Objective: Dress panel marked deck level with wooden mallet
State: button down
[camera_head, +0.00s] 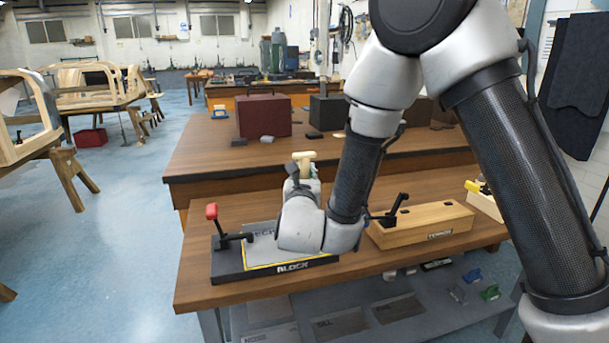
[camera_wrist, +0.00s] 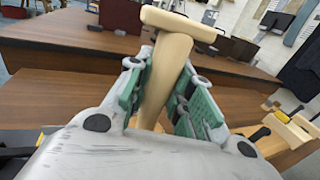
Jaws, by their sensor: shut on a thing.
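The pale wooden mallet (camera_wrist: 167,62) stands upright in my gripper (camera_wrist: 166,88), with its cross-shaped head above the green-padded fingers, which are shut on its handle. In the head view the mallet's head (camera_head: 304,156) shows above my gripper (camera_head: 303,182). Below and behind my wrist, a grey panel (camera_head: 262,229) lies on a dark base marked BLOCK (camera_head: 232,265). My wrist covers much of the panel, and only part of its lettering shows, so I cannot read the whole mark. A red-knobbed clamp (camera_head: 212,213) stands at the base's left end.
A wooden block with a black clamp handle (camera_head: 430,222) sits right on the bench (camera_head: 200,295). A yellow-handled tool (camera_head: 478,187) lies at the far right. The back bench holds a dark red box (camera_head: 264,116). A lower shelf (camera_head: 395,312) holds small items.

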jog(key=shift+f, duration=0.1)
dwell(1.1)
dwell(0.9)
notch_tip(320, 180, down, 9)
notch_tip(320, 180, up, 9)
jog(key=shift+f, duration=0.25)
dwell(0.6)
